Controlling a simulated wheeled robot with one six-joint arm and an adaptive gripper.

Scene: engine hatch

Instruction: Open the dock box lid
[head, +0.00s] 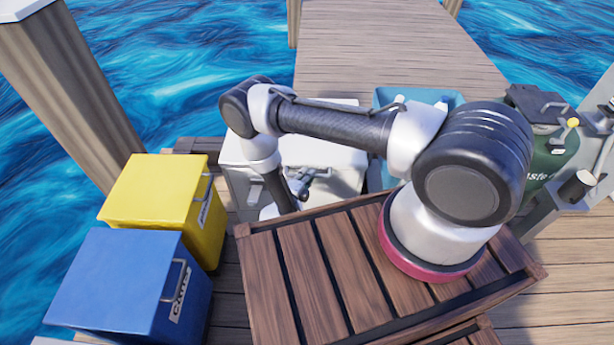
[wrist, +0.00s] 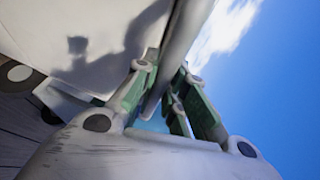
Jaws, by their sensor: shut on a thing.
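The white dock box (head: 345,182) stands behind the slatted wooden crate in the head view, partly hidden by my arm. Its pale lid (head: 322,150) looks down on the box, though my arm hides part of it. My gripper (head: 304,186) is at the front of the box, just below the lid's front edge. In the wrist view, my gripper (wrist: 165,88) has its green-padded fingers on either side of a grey handle bar (wrist: 186,32) and is shut on it. A white box surface (wrist: 110,50) with the gripper's shadow fills the upper left there.
A yellow box (head: 155,195) and a blue box (head: 120,280) stand at the left. A teal bin (head: 440,97) and a dark green waste bin (head: 555,165) stand at the right. The slatted wooden top (head: 310,265) lies in front. Water borders the dock.

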